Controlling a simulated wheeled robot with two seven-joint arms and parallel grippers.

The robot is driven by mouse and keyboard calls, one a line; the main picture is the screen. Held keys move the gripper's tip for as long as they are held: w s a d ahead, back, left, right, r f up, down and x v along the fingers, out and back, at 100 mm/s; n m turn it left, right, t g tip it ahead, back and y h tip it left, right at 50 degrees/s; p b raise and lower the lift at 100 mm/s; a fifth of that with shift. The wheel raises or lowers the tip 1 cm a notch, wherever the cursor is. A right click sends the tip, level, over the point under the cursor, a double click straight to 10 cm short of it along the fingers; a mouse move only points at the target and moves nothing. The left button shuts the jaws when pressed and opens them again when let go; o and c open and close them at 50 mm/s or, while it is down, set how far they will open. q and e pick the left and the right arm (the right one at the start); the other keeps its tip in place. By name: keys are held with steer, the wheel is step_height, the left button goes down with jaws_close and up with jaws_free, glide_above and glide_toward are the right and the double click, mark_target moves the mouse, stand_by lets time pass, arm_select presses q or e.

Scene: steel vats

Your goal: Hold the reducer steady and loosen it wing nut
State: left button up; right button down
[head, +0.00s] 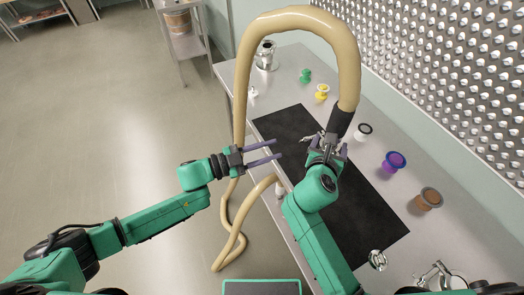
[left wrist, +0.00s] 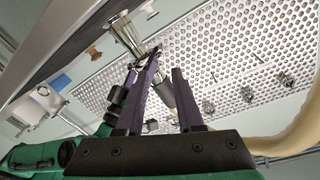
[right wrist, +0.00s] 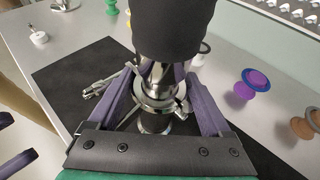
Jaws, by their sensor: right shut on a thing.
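My right gripper (head: 327,150) is shut on the steel reducer (right wrist: 158,82) at the hose's black cuff (right wrist: 172,28), above the black mat. A clamp encircles the reducer; its wing nut and bolt (right wrist: 100,86) stick out to the left in the right wrist view. In the head view the clamp is small (head: 310,138) and partly hidden by my gripper. My left gripper (head: 279,150) is open and empty, left of the reducer and apart from it. In the left wrist view the reducer (left wrist: 125,34) shows beyond my left fingers (left wrist: 165,68); the wing nut is unclear there.
The beige hose (head: 294,18) arches over the bench and hangs to the floor at left. The black mat (head: 375,212) lies on the steel bench. Green (head: 305,76), yellow (head: 322,91), purple (head: 395,161) and brown (head: 429,198) parts stand along its right side.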

arm_select(q)
steer(key=v, duration=0.3)
steer(key=shift+s+a, duration=0.1)
